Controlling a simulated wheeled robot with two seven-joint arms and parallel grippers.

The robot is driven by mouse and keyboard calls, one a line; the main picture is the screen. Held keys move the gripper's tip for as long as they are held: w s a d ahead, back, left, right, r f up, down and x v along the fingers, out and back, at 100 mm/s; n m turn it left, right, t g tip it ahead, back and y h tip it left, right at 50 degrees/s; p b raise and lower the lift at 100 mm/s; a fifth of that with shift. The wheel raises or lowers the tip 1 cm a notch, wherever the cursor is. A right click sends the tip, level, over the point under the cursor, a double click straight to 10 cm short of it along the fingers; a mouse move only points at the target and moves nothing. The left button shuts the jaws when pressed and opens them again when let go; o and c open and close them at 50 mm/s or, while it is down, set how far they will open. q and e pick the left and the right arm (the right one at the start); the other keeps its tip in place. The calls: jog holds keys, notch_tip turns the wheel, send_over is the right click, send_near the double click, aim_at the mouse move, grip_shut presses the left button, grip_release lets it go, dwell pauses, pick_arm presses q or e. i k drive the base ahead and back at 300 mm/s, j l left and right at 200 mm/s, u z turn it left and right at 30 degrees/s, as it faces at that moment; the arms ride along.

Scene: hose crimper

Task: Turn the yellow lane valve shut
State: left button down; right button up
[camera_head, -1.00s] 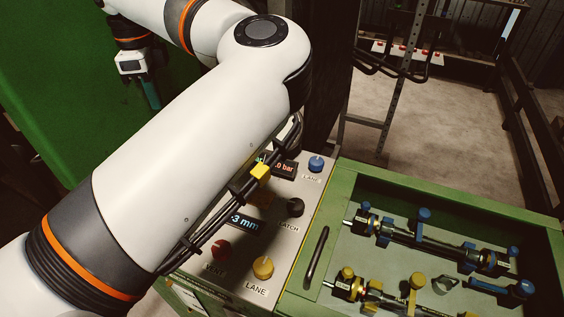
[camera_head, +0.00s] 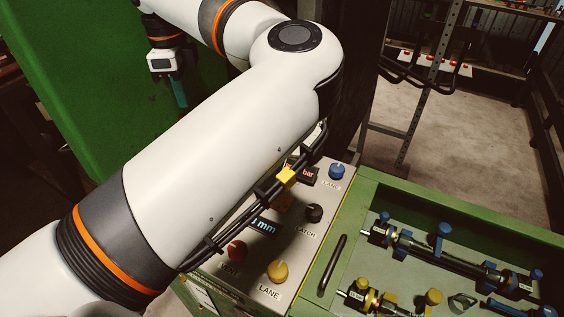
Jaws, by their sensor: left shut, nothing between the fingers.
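The yellow lane valve is a round yellow knob (camera_head: 278,270) on the sloped grey control panel (camera_head: 300,255), above a LANE label. Nothing touches it, and its exact turn angle is hard to read. My left arm crosses the view from the lower left and covers part of the panel. My left gripper (camera_head: 179,94) hangs at the upper left in front of a green surface, shut and empty, well away from the yellow knob. My right gripper is not in view.
The panel also carries a blue lane knob (camera_head: 337,171), a black latch knob (camera_head: 314,212), a red vent knob (camera_head: 237,251) and partly hidden displays. To the right, a green-framed bed (camera_head: 470,208) holds hose assemblies with blue and yellow fittings. A black handle (camera_head: 332,263) stands between them.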

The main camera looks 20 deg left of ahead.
aim_at(277, 271)
jog(key=k, duration=1.5)
